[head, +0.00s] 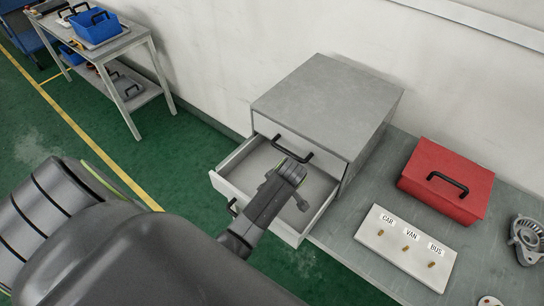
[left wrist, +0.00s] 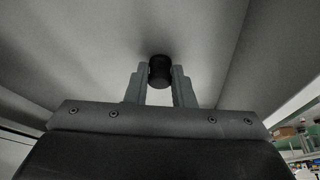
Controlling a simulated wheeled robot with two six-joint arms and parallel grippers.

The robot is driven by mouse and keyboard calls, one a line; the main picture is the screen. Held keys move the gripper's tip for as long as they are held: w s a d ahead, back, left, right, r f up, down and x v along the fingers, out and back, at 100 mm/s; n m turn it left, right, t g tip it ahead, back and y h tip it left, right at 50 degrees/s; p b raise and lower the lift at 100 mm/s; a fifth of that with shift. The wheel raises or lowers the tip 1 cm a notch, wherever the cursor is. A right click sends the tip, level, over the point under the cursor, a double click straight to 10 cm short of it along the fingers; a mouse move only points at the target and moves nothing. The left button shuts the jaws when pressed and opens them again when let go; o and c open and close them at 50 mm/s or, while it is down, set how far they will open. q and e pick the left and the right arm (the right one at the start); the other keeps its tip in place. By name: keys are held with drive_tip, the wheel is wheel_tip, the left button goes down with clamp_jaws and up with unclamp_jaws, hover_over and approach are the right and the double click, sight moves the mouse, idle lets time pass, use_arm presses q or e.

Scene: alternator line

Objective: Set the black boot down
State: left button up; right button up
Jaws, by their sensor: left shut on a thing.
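The black boot (left wrist: 159,69) is a small dark cylinder in the left wrist view. My left gripper (left wrist: 159,82) is shut on it, with one finger on each side. In the head view my left arm reaches over the open drawer (head: 231,184) of the grey cabinet, and the gripper is inside or just above it. The boot is hidden in the head view by my arm. A pale grey surface fills the view behind the boot; I cannot tell whether the boot touches it. My right gripper is not in view.
The grey cabinet (head: 325,95) stands on a bench against the wall. To its right are a red box (head: 440,170), a white board (head: 380,245) labelled CAR, VAN, BUS with brass pegs, and a metal housing (head: 526,240). The visible drawer floor looks clear.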

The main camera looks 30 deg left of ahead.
use_arm(q)
drive_tip(key=shift+f, duration=0.1)
drive_tip(key=o, duration=0.9)
drive_tip(key=shift+o, duration=0.2)
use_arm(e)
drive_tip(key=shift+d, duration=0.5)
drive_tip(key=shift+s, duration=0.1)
use_arm(q)
drive_tip(key=b+v, duration=0.3)
drive_tip(key=v, duration=0.9)
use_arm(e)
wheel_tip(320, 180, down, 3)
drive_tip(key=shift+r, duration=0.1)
use_arm(q)
drive_tip(key=shift+a, duration=0.1)
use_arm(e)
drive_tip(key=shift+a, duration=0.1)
